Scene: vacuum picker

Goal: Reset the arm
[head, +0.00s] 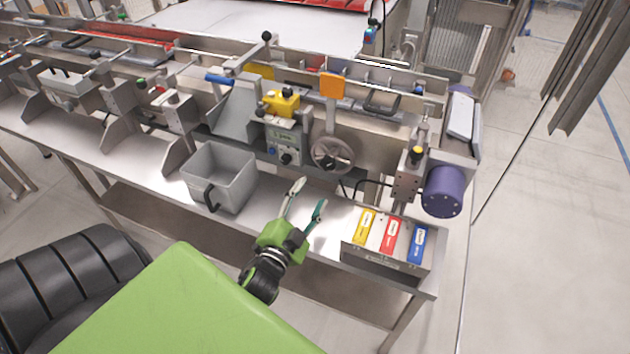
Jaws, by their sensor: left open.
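My left gripper (307,204) is green with two slim fingers spread apart. It is open and empty. It shows over the front part of the steel bench (265,208), between the grey bin (222,176) and the box with coloured labels. I cannot tell its exact height above the bench. My green arm link fills the lower left and hides the floor there. My right gripper is not in view.
A box with yellow, red and blue labels (390,237) stands at the bench's right end. Behind are a handwheel (332,153), a yellow block (281,103) and a purple motor (443,191). Open floor (545,240) lies to the right.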

